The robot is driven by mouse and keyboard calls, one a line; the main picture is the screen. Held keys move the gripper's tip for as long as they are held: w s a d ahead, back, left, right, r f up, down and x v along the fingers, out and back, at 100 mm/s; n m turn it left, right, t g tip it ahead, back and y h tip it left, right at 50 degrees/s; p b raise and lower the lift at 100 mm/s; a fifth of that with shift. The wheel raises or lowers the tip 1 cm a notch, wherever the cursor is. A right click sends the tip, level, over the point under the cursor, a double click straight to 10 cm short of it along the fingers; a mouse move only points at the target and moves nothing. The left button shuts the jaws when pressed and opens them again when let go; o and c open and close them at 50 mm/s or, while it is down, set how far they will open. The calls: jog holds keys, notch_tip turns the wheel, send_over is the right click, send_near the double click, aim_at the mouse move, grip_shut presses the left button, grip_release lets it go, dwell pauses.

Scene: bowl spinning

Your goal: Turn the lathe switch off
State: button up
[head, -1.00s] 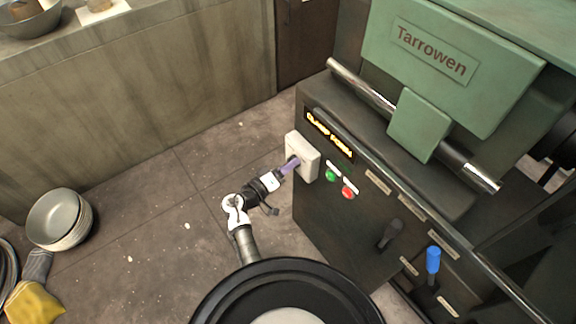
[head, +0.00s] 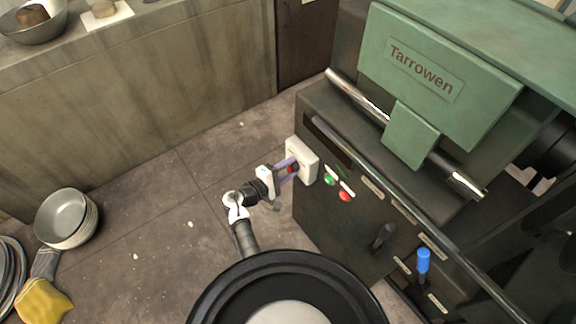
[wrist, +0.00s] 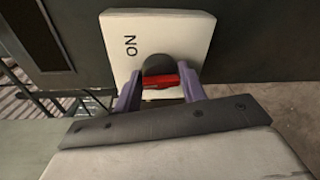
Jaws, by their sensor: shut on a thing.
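The lathe (head: 350,210) is a dark cabinet with a green "Tarrowen" cover, at the right of the head view. Its white switch box (head: 305,153) is on the near left corner of the panel. A red switch lever (wrist: 162,80) shows below a dark round recess, between my two purple fingers. My gripper (head: 290,168) is up against the box and is shut on the lever. The display strip (head: 333,145) above the panel is dark.
Green and red buttons (head: 345,196), a black lever (head: 383,237) and a blue-handled lever (head: 423,262) are on the panel. The floor between is clear.

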jog(key=n+p, duration=0.1)
jog(key=n, duration=0.1)
jog(key=n+p, duration=0.2)
jog(key=n+g+p, duration=0.1)
jog(key=n, duration=0.2)
jog(key=shift+w+a+r+h, duration=0.15)
jog(key=shift+w+r+h, duration=0.05)
jog(key=shift+r+h, duration=0.1)
jog(key=shift+p, duration=0.35)
jog(key=o, duration=0.8)
jog(key=shift+f, duration=0.1)
jog(key=shift+o, duration=0.6)
jog(key=shift+s+f, duration=0.1)
jog(key=b+v, duration=0.2)
jog(key=v, duration=1.1)
jog(key=shift+a+b, duration=0.35)
jog(key=shift+a, duration=0.05)
